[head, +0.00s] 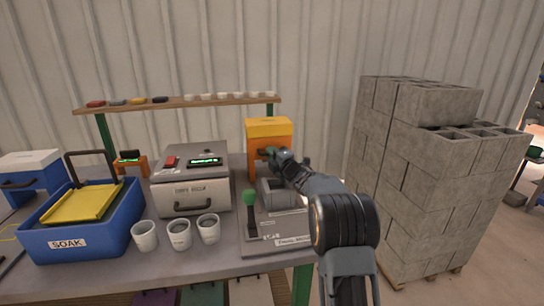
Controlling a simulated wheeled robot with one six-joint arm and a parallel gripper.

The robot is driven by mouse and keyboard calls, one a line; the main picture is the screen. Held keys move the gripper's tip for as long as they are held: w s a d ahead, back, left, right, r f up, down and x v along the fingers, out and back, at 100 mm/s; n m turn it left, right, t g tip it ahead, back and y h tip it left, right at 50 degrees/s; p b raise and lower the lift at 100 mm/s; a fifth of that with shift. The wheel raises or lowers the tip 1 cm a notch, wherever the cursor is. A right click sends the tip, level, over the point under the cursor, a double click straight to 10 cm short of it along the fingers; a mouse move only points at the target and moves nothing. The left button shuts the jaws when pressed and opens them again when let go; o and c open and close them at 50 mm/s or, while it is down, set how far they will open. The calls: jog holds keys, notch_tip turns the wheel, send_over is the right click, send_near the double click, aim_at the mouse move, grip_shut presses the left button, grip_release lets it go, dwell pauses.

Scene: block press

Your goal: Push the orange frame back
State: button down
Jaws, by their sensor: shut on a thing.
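The orange frame (270,129) stands upright at the back of the grey press (276,231), at the right end of the workbench. My gripper (271,154) is at the front of the frame, shut on it beside a small green part. My arm comes in from the lower right and hides the frame's lower right side and part of the press. A lever with a green knob (250,197) stands upright at the press's left front.
Three white cups (179,234) stand left of the press, before a grey tester box (190,182). A blue SOAK tub (110,231) with a yellow rack is further left. A shelf (180,103) runs behind. Stacked grey blocks (436,180) stand on the right.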

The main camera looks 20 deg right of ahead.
jog(key=shift+r, duration=0.25)
jog(key=c, duration=1.2)
grip_release()
jog(key=shift+w+f, duration=0.15)
jog(key=shift+w, duration=0.05)
jog(key=shift+o, duration=0.3)
jog(key=shift+f, duration=0.1)
jog(key=shift+f, duration=0.1)
